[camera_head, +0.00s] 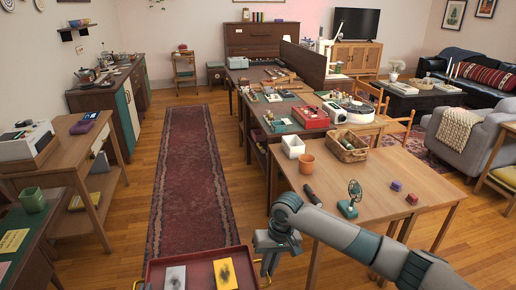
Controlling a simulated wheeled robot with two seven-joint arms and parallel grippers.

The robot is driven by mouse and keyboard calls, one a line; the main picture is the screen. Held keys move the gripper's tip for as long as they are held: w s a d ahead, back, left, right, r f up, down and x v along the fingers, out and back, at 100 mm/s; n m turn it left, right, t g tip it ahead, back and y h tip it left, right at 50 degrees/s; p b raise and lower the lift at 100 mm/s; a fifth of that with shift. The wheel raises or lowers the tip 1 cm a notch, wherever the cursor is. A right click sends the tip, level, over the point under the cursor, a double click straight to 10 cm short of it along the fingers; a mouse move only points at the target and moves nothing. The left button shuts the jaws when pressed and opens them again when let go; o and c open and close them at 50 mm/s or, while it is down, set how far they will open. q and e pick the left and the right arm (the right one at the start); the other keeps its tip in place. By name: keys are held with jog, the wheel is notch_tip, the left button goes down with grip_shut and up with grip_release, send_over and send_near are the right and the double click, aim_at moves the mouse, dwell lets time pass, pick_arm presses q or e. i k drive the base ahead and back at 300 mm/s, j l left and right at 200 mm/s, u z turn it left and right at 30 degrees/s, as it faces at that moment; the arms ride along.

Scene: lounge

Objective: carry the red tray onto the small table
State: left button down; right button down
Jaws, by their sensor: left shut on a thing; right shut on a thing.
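The red tray (203,262) is at the bottom edge of the head view, partly cut off. My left gripper is not in view. A small wooden side table (185,76) stands at the far end by the wall; I cannot tell if it is the task's small table.
A long red rug (190,180) runs along a clear aisle ahead. A wooden table (385,190) with a basket, pot and small fan stands on the right. A wooden stand (50,170) with a white machine and a dark green desk (25,235) are on the left.

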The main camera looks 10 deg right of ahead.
aim_at(403, 173)
jog(key=i+l+z, duration=0.1)
jog(key=z, duration=0.4)
jog(key=i+l+z, duration=0.2)
jog(key=z, duration=0.3)
jog(key=i+z, duration=0.15)
jog(key=z, duration=0.35)
jog(key=i+l+z, duration=0.1)
jog(key=i+z, duration=1.1)
jog(key=i, duration=0.15)
jog(key=i+l+z, duration=0.15)
jog(key=i, duration=0.55)
jog(key=i+l+u, duration=0.15)
jog(key=i, duration=1.85)
jog(key=j, duration=0.1)
